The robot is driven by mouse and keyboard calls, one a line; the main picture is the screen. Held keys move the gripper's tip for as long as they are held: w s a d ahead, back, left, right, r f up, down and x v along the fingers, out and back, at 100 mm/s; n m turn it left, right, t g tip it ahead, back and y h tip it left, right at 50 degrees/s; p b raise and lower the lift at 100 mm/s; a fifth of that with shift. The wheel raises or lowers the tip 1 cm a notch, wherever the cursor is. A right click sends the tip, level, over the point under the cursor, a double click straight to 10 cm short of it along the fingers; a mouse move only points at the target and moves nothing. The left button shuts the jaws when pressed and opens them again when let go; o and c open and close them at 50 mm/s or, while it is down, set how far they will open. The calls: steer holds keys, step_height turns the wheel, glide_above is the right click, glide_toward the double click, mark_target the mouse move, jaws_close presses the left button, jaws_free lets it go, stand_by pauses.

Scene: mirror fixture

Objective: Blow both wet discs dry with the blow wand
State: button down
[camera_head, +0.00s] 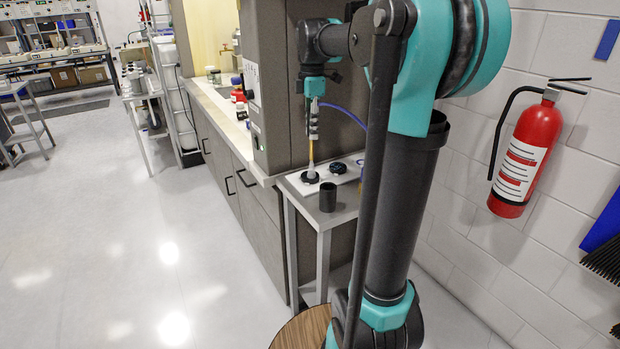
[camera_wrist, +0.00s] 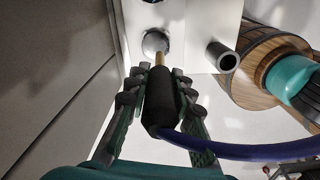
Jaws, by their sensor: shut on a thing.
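My gripper (camera_head: 313,122) is shut on the blow wand's dark handle. In the wrist view my gripper's fingers (camera_wrist: 159,80) sit on both sides of the black handle of the blow wand (camera_wrist: 161,98). The wand's brass tube (camera_head: 311,150) points down, with a pale cone at its tip above the nearer black disc (camera_head: 310,178). Whether tip and disc touch is unclear. A second dark disc (camera_head: 338,168) lies to the right and slightly farther back. In the wrist view the disc area under the tip (camera_wrist: 155,43) looks grey. Wetness cannot be judged.
A blue hose (camera_wrist: 240,152) trails from the wand. A dark open cup (camera_head: 327,197) stands on the small side table (camera_head: 347,212) near the discs. A grey cabinet stands behind the table. A fire extinguisher (camera_head: 523,155) hangs on the right wall. Open floor lies left.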

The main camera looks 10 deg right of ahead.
steer(key=shift+w, duration=0.15)
steer(key=shift+w+a, duration=0.15)
steer(key=shift+w, duration=0.15)
steer(key=shift+s, duration=0.2)
steer(key=shift+s, duration=0.3)
steer(key=shift+r, duration=0.1)
steer(key=shift+w+r, duration=0.1)
steer(key=shift+r, duration=2.4)
steer(key=shift+a, duration=0.1)
